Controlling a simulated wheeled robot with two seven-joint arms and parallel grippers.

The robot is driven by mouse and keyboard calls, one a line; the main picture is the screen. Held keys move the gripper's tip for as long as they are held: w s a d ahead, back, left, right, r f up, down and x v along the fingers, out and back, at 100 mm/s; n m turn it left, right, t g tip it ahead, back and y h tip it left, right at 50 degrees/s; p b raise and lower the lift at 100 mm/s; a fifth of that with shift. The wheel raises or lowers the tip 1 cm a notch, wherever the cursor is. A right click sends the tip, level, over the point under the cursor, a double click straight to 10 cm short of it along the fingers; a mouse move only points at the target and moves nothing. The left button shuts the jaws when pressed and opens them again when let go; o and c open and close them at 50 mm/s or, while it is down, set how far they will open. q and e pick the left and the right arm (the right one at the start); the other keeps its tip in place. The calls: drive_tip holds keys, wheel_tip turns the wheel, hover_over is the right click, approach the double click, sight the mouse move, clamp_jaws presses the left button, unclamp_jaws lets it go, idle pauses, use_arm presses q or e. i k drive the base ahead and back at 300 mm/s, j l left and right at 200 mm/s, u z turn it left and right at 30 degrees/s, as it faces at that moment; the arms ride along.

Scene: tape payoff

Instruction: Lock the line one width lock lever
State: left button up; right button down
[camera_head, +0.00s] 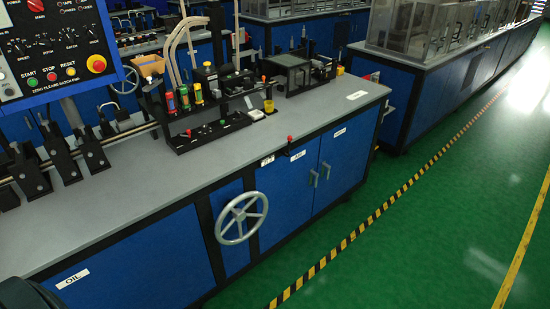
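A small lever with a red knob (289,139) stands at the front edge of the grey bench top (200,180), above the blue cabinet doors. I cannot tell for sure that it is the width lock lever, since its label is too small to read. Several black clamp-like blocks (92,150) sit on rails at the left of the bench. Neither of my grippers is in view. A dark rounded part shows at the bottom left corner, and I cannot tell what it is.
A grey handwheel (242,218) sticks out from the cabinet front. A control panel (60,45) with buttons hangs at the upper left. A black tool rack (212,131) stands on the bench. The green floor (400,240) at right is clear, with a striped line.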

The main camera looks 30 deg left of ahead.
sight(289, 146)
drive_tip(key=i+u, duration=0.15)
drive_tip(key=u, duration=0.2)
drive_tip(key=i+j+u, duration=0.1)
drive_tip(key=u, duration=0.25)
drive_tip(key=i+l, duration=0.05)
drive_tip(key=i, duration=0.05)
